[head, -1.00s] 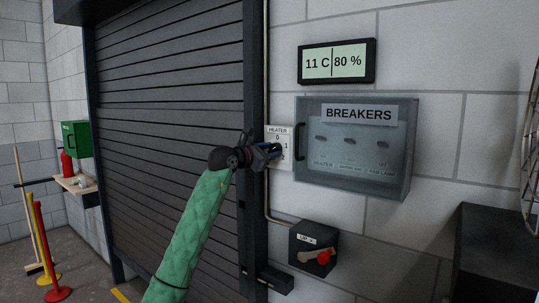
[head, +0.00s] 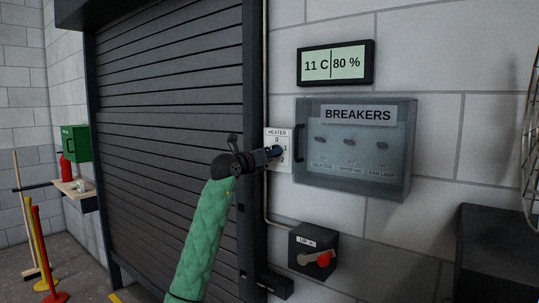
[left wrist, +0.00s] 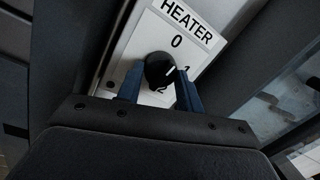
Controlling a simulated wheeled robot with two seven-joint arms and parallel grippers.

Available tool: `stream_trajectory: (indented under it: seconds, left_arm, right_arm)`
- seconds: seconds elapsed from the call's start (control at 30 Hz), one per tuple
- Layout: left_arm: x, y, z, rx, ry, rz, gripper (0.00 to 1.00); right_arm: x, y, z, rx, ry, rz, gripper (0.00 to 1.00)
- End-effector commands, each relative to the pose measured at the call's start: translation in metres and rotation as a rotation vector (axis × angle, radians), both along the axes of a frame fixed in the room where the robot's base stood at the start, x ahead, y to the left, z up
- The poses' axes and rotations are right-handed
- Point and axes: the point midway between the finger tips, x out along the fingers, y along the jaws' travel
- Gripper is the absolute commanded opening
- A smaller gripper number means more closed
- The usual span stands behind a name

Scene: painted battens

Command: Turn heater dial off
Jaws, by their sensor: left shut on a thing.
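The heater dial is a round black knob (left wrist: 160,70) with a white mark, on a white plate (left wrist: 135,72) lettered HEATER with 0, 1 and 2. In the head view the heater plate (head: 285,134) is on the wall between the shutter frame and breaker box; my gripper hides the knob. My left gripper (head: 275,153) reaches it from the left. In the left wrist view my left gripper (left wrist: 160,78) has its blue fingers on either side of the knob, shut on it. My right gripper is not in view.
A clear-fronted BREAKERS box (head: 400,180) is close right of the plate. A display (head: 335,63) above reads 11 C and 80 %. A switch box (head: 313,249) with a red-tipped lever is below. A grey roller shutter (head: 170,130) is left.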

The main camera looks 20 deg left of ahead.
Motion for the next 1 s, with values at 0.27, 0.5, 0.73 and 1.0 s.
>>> stream_trajectory:
  seconds: [0.27,0.5,0.73,1.0]
  left_arm:
    - [0.0,0.0,0.001,-0.101,0.036,0.0,0.14]
    - [0.0,0.0,0.001,-0.128,0.046,0.001,0.14]
    - [0.0,0.0,0.001,-0.129,0.046,0.001,0.14]
    - [0.0,0.0,0.001,-0.129,0.046,0.001,0.58]
  right_arm:
    - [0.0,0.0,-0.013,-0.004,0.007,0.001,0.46]
    - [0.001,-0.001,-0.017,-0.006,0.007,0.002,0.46]
    - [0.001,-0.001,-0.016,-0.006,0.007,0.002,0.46]
    - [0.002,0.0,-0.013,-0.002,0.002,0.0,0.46]
